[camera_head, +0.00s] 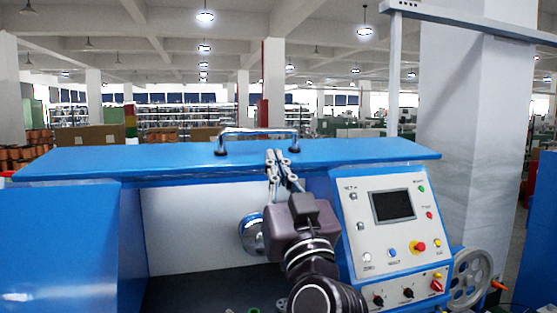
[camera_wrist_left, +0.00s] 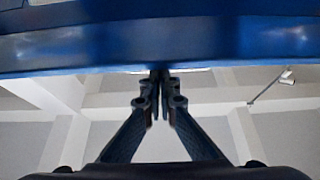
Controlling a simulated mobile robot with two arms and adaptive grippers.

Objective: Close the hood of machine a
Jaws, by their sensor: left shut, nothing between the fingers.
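Machine a is a blue machine with a long flat blue hood (camera_head: 100,160) across its top. A chrome handle (camera_head: 258,131) stands on the hood. Below the hood the front is open, showing a pale inner wall (camera_head: 195,225) and a round metal part (camera_head: 251,235). My left gripper (camera_head: 275,155) is shut and empty, its fingertips at the hood's front edge, just below the handle. In the left wrist view the shut fingertips (camera_wrist_left: 160,78) meet at the lower edge of the blue hood (camera_wrist_left: 160,40); I cannot tell whether they touch it. My right gripper is out of view.
A control panel (camera_head: 392,220) with a screen, buttons and a red knob is right of the opening. A handwheel (camera_head: 470,280) sits at the lower right. A white pillar (camera_head: 470,130) rises behind on the right.

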